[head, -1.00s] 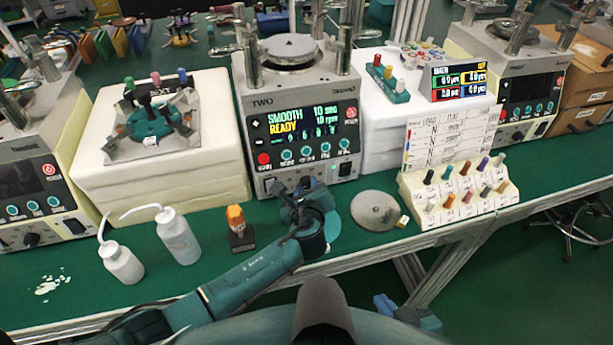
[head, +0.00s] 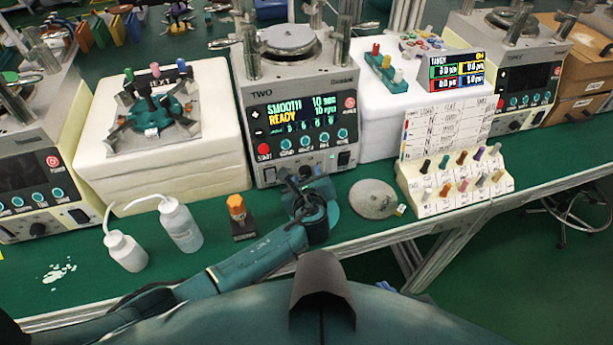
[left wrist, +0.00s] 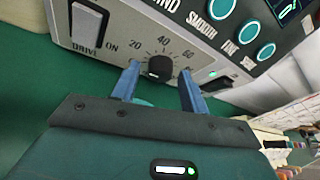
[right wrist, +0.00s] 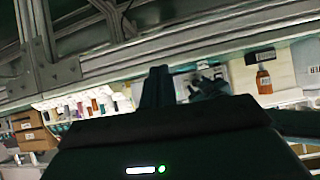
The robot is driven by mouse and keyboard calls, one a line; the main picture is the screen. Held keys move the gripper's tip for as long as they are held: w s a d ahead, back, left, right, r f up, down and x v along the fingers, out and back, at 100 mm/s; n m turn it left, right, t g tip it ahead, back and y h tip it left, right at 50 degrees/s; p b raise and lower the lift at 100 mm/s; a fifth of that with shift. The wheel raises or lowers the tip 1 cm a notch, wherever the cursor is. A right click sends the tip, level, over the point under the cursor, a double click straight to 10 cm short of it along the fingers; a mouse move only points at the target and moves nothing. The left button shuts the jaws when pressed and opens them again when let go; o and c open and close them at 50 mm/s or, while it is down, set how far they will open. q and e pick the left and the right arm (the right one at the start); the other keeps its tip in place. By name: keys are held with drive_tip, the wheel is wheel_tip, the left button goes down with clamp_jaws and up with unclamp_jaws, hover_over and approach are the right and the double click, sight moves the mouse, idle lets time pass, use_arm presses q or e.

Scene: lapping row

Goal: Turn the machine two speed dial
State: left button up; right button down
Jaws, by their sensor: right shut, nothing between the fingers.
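Machine two (head: 290,95) stands on the green bench, its screen showing SMOOTH and READY. Its speed dial (left wrist: 160,68) is a small black knob with a number scale, seen in the left wrist view to the right of the DRIVE switch (left wrist: 88,25). My left gripper (head: 300,185) is at the machine's lower front. In the left wrist view its two blue fingers (left wrist: 160,85) are open, spread either side of the dial, with visible gaps to it. My right gripper (right wrist: 158,85) is shut and empty, low in front of the bench edge in the right wrist view.
Two white bottles (head: 180,225) and an orange-topped item (head: 238,215) stand left of my left arm. A grey disc (head: 373,198) and a rack of coloured pegs (head: 455,185) lie to the right. White foam blocks (head: 165,165) flank the machine.

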use_arm(q)
drive_tip(key=shift+o, duration=0.3)
drive_tip(key=shift+s, duration=0.15)
drive_tip(key=p+v, duration=0.1)
drive_tip(key=v, duration=1.2)
drive_tip(key=shift+a, duration=0.15)
